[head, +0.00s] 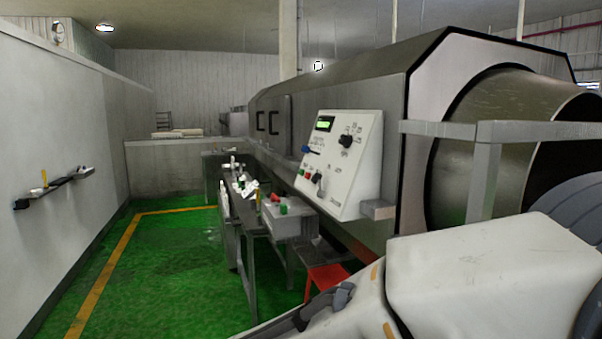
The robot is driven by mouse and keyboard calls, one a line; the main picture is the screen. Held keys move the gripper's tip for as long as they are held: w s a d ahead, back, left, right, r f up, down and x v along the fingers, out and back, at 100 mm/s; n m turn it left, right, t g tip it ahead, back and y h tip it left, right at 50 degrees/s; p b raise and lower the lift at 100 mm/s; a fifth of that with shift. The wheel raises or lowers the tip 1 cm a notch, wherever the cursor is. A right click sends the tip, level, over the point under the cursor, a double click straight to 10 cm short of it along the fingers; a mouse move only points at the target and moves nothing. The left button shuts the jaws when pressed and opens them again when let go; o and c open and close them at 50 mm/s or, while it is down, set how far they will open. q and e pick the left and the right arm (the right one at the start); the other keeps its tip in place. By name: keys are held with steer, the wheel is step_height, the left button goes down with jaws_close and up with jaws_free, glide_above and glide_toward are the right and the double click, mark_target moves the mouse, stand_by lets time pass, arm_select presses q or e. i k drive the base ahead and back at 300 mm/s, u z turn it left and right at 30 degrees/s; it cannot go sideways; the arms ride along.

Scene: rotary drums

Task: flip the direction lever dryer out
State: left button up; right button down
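The dryer is a large grey machine (385,95) with a round metal drum opening (480,120) at its near end. A white slanted control panel (350,185) is fixed to its side. The labels are too small to read, so I cannot tell which control sets direction. My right arm crosses the lower right, well below the panel; neither gripper shows.
A narrow metal bench (250,238) with a grey box (287,222) and small items stands left of the panel. A red stool-like object (325,277) is below. A metal rail (485,150) fronts the drum. Green floor (165,265) is clear beside the left wall (60,130).

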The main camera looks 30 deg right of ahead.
mark_target(321, 193)
steer(key=u, duration=0.35)
steer(key=i, duration=2.65)
steer(key=z, duration=1.1)
steer(key=i, duration=0.9)
steer(key=z, duration=1.3)
steer(key=i, duration=0.4)
steer(key=z, duration=0.25)
